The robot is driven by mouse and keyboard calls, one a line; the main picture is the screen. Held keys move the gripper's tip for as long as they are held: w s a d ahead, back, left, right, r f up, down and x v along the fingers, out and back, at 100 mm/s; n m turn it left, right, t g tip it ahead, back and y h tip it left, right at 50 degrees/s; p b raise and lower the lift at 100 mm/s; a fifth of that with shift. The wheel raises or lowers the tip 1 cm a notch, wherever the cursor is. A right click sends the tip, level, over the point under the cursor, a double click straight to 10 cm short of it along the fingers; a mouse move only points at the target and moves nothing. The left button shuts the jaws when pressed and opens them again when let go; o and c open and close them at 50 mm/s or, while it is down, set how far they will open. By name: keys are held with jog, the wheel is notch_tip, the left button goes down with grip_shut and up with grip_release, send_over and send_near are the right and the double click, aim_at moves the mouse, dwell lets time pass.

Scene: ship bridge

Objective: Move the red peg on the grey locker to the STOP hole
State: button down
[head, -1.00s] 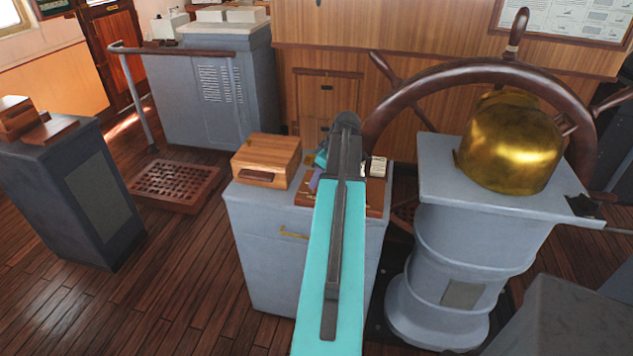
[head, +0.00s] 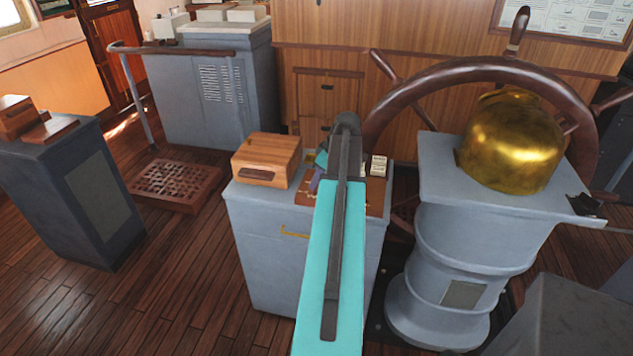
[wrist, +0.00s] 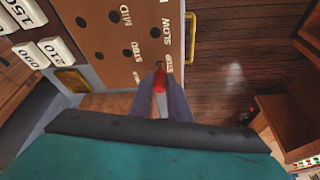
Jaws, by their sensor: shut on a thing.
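The grey locker (head: 275,255) stands left of the wheel pedestal. A brown board (head: 376,197) lies on its top, partly hidden by my arm. In the wrist view the board (wrist: 105,40) shows dark holes and white labels, with MID and SLOW readable. My gripper (wrist: 159,90) is shut on the red peg (wrist: 159,77), between its two fingers, at the board's near edge. Small labels lie on both sides of the peg, partly hidden. I cannot tell whether the peg's far end is in a hole. In the head view my arm hides the peg.
A wooden box (head: 266,160) stands left of the board on the locker. White numbered blocks (wrist: 57,49) lie beside the board. The brass binnacle (head: 510,140) and ship's wheel (head: 440,75) stand close on the right. Open floor (head: 190,270) lies to the left.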

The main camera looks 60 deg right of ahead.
jog(key=shift+f+b, duration=0.5)
jog(key=shift+f, duration=0.4)
dwell(0.5)
jog(key=c, duration=1.6)
grip_release()
jog(key=shift+r, duration=0.1)
jog(key=shift+w+r+p, duration=0.1)
jog(key=shift+r+p, duration=1.6)
jog(key=shift+r, duration=1.75)
